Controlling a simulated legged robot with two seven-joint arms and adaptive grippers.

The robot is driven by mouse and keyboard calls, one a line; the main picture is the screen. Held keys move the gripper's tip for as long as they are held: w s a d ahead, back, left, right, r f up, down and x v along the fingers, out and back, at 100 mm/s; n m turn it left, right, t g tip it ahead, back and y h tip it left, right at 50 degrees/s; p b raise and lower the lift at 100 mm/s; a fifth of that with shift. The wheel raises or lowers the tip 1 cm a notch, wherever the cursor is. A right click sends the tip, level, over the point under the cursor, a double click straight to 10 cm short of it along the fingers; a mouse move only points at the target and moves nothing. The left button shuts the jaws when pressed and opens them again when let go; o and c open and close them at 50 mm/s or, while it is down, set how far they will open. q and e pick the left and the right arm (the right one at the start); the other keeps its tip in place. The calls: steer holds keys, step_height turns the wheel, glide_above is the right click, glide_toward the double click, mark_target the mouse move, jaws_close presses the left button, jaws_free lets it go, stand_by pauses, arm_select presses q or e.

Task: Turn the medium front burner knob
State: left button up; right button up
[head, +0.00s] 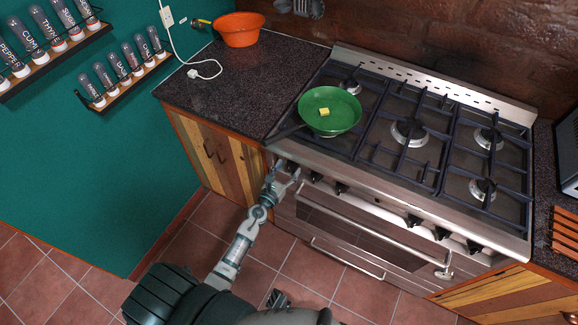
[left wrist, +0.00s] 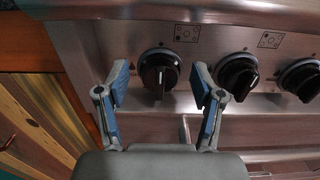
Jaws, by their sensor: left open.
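The stove's black control knobs run along its steel front panel. In the left wrist view the leftmost knob (left wrist: 159,70) lies between and just beyond my left gripper's fingertips (left wrist: 160,80), which are open and hold nothing. A second knob (left wrist: 238,75) sits just right of the right finger, and a third knob (left wrist: 302,80) is at the right edge. Small burner diagrams are printed above the knobs. In the head view my left gripper (head: 282,182) is at the panel's left end and partly covers the leftmost knob.
A green pan (head: 330,122) with a yellow piece in it stands on the stove's left burners, its handle reaching left. The oven door handle (head: 370,234) runs below the knobs. A wooden cabinet (head: 220,150) adjoins on the left. An orange bowl (head: 240,42) stands on the counter.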

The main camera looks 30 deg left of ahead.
arm_select(q)
steer(key=shift+w, duration=0.7)
steer(key=c, duration=1.1)
